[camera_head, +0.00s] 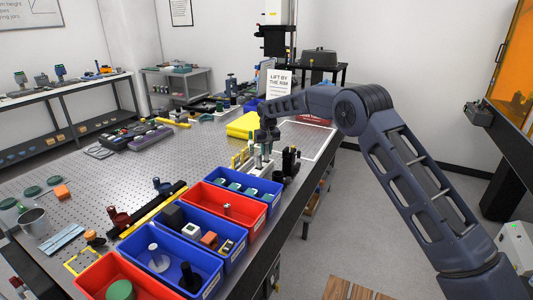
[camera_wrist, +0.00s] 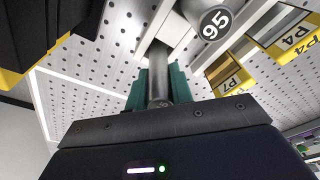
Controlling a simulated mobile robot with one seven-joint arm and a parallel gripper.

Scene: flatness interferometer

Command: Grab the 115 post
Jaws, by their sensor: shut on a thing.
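My gripper (camera_head: 267,136) is at the small post stand at the far right part of the perforated table. In the wrist view its teal finger pads (camera_wrist: 162,86) are shut on a dark grey post (camera_wrist: 159,78). No number can be read on this post, so I cannot tell whether it is the 115 post. A neighbouring post with a dark cap marked 95 (camera_wrist: 214,23) stands just beside it, apart from the fingers. I cannot tell whether the held post is lifted clear of its stand.
Yellow labels P7 (camera_wrist: 230,79) and P4 (camera_wrist: 296,37) mark the stand. A red bin (camera_head: 249,222) and a blue bin (camera_head: 232,258) stand in front of it. A yellow block (camera_head: 242,124) and a "LIFT BY THE RIM" sign (camera_head: 279,82) are behind.

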